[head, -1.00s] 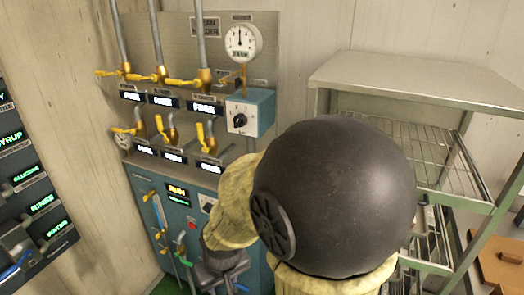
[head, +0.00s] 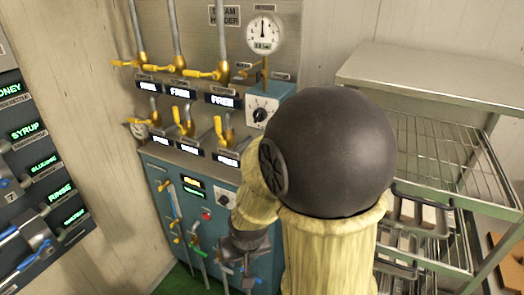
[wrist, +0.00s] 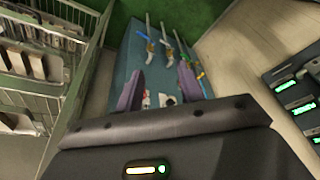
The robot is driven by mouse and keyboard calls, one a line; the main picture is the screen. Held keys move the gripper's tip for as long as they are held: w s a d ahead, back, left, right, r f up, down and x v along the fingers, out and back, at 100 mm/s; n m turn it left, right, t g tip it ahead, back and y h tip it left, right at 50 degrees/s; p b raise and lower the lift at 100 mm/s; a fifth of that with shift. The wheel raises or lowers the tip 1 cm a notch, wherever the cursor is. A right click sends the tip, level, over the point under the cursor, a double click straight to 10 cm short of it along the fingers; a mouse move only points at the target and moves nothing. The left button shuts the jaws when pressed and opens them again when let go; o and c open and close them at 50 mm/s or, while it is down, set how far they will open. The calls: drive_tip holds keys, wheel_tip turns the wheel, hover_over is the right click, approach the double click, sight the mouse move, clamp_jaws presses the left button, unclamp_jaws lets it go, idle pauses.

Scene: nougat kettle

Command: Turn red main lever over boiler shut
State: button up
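No red lever can be made out in either view. I cannot tell which part is the boiler. My gripper (wrist: 160,88) is open in the wrist view, its two purple fingers apart with nothing between them, pointing toward the cabinet (wrist: 125,65). In the head view my arm hides part of the cabinet's right side.
A metal rack with wire shelves (head: 440,150) stands close to the right of my arm. A dark panel with green labels (head: 35,165) is at the left. Green floor (head: 180,281) shows below the cabinet.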

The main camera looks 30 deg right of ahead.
drive_tip(key=w+d+f+m+t+h+p, duration=0.1)
drive_tip(key=w+d+m+t+h+p, duration=0.3)
drive_tip(key=w+d+m+h+p, duration=0.55)
wheel_tip(320, 180, up, 12)
drive_tip(key=s+d+n+t+y+p, duration=0.1)
drive_tip(key=d+n+t+y+p, duration=0.1)
drive_tip(key=n+t+y+p, duration=0.2)
drive_tip(key=n+t+p, duration=0.3)
drive_tip(key=t+p, duration=0.2)
drive_tip(key=p, duration=0.2)
drive_tip(key=shift+s+f+t+p, duration=0.25)
drive_tip(key=shift+t+p, duration=0.1)
drive_tip(key=shift+t, duration=0.05)
drive_tip(key=shift+w+d+f, duration=0.1)
